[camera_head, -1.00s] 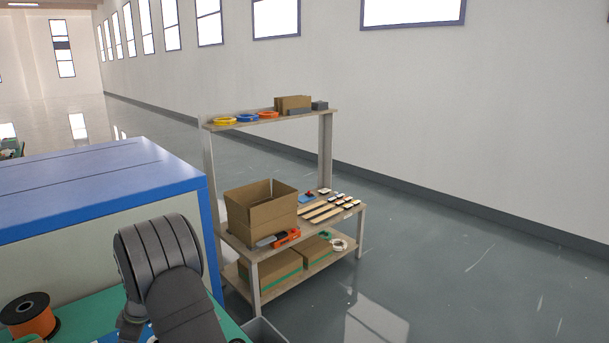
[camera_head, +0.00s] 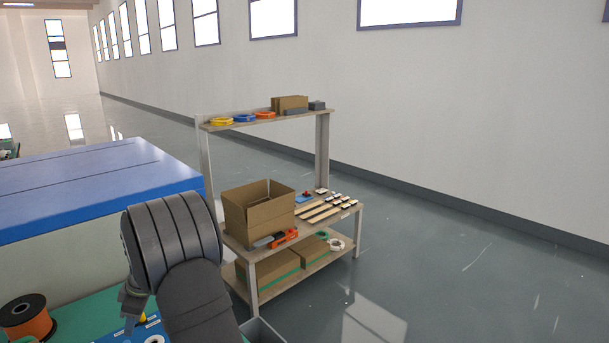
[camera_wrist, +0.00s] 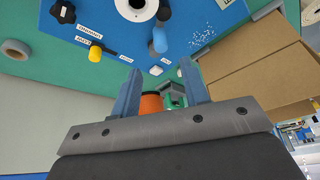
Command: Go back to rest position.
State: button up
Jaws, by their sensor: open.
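My gripper (camera_wrist: 160,76) shows in the wrist view as two blue fingers standing apart, with nothing held between them. Behind the gap are an orange spool (camera_wrist: 151,103) and a green and grey part (camera_wrist: 174,93), both partly hidden by my gripper's body. A blue panel (camera_wrist: 118,38) with labels, a black knob and a yellow knob lies beyond the fingertips. In the head view my dark grey arm is at the lower middle, and the gripper's fingers cannot be clearly made out there.
An orange spool with a black flange (camera_head: 26,318) sits at the lower left on a green surface (camera_head: 82,318). A blue-topped cabinet (camera_head: 90,185) stands behind my arm. A shelf bench (camera_head: 350,212) with a cardboard box (camera_head: 262,212) stands to the right. Open floor lies right of it.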

aim_at(128, 342)
jog(key=v, duration=0.7)
jog(key=x, duration=1.7)
jog(key=shift+f, duration=0.2)
jog(key=shift+s+r+m, duration=0.3)
jog(key=shift+s+m, duration=0.1)
jog(key=shift+m, duration=0.3)
jog(key=shift+s+a+m+t, duration=0.15)
jog(key=shift+s+m+t, duration=0.2)
jog(key=shift+m+t, duration=0.45)
jog(key=shift+m, duration=0.3)
